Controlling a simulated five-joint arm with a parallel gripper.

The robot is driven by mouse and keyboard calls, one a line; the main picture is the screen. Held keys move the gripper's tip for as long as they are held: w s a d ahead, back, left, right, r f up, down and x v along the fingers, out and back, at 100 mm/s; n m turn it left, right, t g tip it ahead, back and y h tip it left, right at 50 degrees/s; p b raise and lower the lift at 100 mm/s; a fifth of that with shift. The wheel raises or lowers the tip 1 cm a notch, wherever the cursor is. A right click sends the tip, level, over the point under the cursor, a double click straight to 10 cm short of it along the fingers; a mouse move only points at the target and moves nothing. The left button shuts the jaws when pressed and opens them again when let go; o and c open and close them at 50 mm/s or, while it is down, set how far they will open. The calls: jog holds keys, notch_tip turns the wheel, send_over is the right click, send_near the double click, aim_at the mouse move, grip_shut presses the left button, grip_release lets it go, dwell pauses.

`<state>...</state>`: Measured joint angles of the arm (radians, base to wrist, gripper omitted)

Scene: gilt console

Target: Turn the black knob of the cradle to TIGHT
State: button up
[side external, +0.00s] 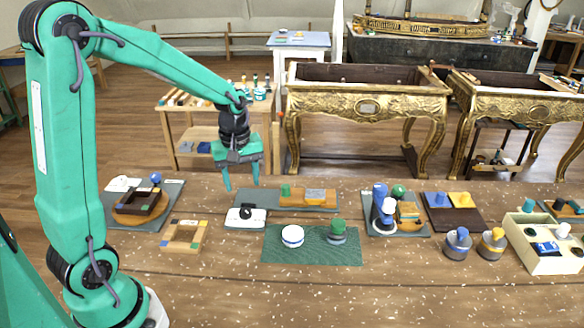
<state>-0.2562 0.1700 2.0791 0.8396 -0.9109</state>
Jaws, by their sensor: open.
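A black knob (247,211) sits on a small white block (233,219) at the left end of a grey-blue board (262,196). Farther along this board are a green block (286,191) and a wooden piece with a grey top (315,195), which may be parts of the cradle. Any TIGHT mark and the knob's exact setting are too small to read. My gripper (241,186) points down, open and empty, above and behind the knob, apart from it. Its two green fingers are spread.
A green mat (312,255) with a white round jar (292,236) and a green-topped pot (337,231) lies in front. Boards, pots and a cream box (545,250) stand right. The front tabletop is clear.

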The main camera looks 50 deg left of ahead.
aim_at(245, 211)
jog(key=shift+w+a+f+n+g, duration=0.15)
jog(key=shift+a+f+n, duration=0.1)
jog(key=shift+f, duration=0.25)
jog(key=shift+w+a+f+n+g, duration=0.1)
jog(key=shift+w+a+f+n, duration=0.15)
jog(key=shift+f, duration=0.2)
jog(key=shift+w+a+f+n+g, duration=0.1)
jog(key=shift+a+f+n, duration=0.2)
jog(key=shift+f, duration=0.2)
jog(key=shift+f, duration=0.1)
jog(key=shift+f, duration=3.8)
jog(key=shift+c, duration=0.2)
jog(key=c, duration=0.9)
